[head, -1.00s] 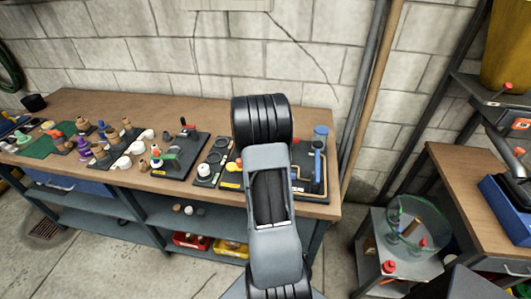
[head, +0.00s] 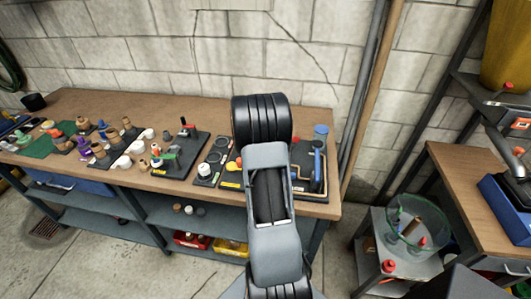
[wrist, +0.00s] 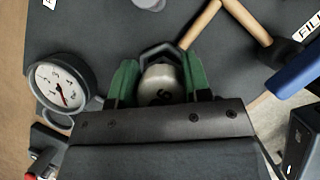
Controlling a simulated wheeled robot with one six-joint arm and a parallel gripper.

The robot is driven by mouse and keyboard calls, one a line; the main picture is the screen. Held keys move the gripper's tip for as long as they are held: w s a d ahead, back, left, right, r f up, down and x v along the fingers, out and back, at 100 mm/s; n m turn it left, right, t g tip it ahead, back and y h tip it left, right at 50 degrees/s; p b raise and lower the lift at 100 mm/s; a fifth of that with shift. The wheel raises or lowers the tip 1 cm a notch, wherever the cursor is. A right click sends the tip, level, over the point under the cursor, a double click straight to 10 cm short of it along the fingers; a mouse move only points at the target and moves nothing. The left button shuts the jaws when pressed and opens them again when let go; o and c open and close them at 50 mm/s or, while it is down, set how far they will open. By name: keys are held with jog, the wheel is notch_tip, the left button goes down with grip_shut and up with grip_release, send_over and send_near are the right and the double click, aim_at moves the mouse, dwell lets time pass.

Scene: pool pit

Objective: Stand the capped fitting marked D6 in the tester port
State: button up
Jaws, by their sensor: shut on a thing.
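In the wrist view my gripper (wrist: 159,76) has its green fingers closed on the two sides of a capped fitting (wrist: 161,84). Its rounded pale-grey cap carries a dark mark; a 6 seems to show, and the rest is unclear. A dark angular collar (wrist: 158,51) shows just beyond the cap. I cannot tell whether it is the tester port, or whether the fitting is seated in it. Below the cap the fitting is hidden. The tester board (wrist: 100,20) lies under my gripper. In the head view my arm hides the gripper and fitting.
A round dial gauge (wrist: 62,87) stands close left of my gripper. A copper pipe (wrist: 248,28) and a blue handle (wrist: 296,70) are at the right. In the head view, several fittings and stands crowd the bench (head: 75,103) to the left.

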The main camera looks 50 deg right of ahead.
jog(key=shift+f, duration=0.35)
jog(key=shift+f+b, duration=0.35)
jog(key=shift+r+p, duration=0.15)
jog(key=shift+p, duration=0.2)
dwell(0.4)
jog(key=o, duration=1.5)
jog(key=shift+r, duration=0.15)
jog(key=shift+r+p, duration=3.65)
jog(key=shift+r, duration=0.2)
